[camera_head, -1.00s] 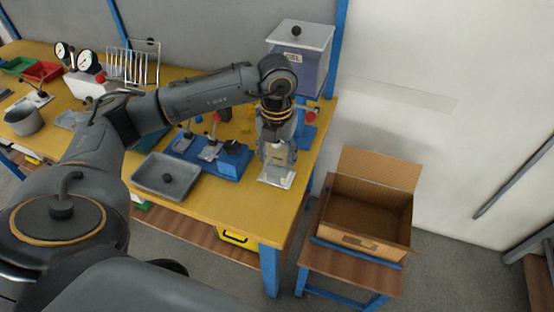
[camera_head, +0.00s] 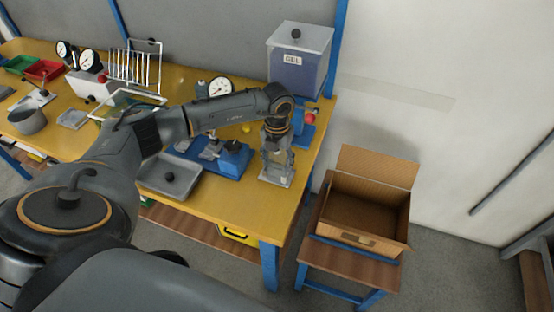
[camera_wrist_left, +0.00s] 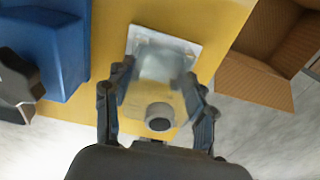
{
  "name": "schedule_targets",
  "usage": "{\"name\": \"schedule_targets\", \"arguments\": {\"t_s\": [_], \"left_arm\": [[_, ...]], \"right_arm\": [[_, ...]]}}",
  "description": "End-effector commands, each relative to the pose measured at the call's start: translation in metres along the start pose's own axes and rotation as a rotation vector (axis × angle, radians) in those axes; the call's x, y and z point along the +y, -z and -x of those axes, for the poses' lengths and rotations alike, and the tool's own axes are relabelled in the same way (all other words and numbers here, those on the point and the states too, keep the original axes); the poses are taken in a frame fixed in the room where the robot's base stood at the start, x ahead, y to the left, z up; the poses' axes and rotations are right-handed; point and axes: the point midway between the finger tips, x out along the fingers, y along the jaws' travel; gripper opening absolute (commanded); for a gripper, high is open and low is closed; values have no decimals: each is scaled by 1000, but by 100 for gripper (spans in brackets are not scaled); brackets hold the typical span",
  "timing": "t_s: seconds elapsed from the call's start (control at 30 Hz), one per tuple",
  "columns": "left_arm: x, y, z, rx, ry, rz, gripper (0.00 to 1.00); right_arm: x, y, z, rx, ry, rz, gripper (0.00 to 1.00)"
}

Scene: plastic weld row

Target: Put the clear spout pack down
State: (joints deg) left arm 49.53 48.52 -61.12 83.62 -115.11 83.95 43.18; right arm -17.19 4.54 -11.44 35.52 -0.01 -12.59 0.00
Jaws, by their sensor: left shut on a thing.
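My left gripper (camera_head: 277,155) is over the right end of the yellow bench, pointing down. In the left wrist view its two fingers (camera_wrist_left: 158,100) are shut on the clear spout pack (camera_wrist_left: 160,88). The pack is see-through, with a round grey spout cap (camera_wrist_left: 159,117) towards the camera. Its far end is over a small pale square plate (camera_wrist_left: 146,38) on the bench; I cannot tell whether it touches the plate. In the head view the pack is small and mostly hidden by the fingers. My right gripper is not in view.
A blue fixture (camera_head: 234,158) and a grey tray (camera_head: 170,178) are left of the gripper. The GEL tank (camera_head: 299,70) stands behind, near a red-knobbed device (camera_head: 309,119). An open cardboard box (camera_head: 365,207) sits on a low stand to the right, past the bench edge.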

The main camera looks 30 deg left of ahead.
Motion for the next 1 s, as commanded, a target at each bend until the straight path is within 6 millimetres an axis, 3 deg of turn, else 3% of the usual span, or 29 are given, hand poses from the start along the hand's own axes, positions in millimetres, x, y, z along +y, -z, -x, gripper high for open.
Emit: {"name": "schedule_targets", "arguments": {"t_s": [0.17, 0.2, 0.3, 0.77, 1.0], "left_arm": [[0, 0, -4, 0, 0, 0, 24], [0, 0, -4, 0, 0, 1, 58], [0, 0, -3, 0, 0, 1, 78], [0, -1, 6, -2, 2, 0, 78], [0, -1, 53, -5, 2, 0, 78]], "right_arm": [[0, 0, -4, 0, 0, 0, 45], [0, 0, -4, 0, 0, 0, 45], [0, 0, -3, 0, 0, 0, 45], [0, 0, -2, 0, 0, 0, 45], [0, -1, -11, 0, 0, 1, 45]]}}
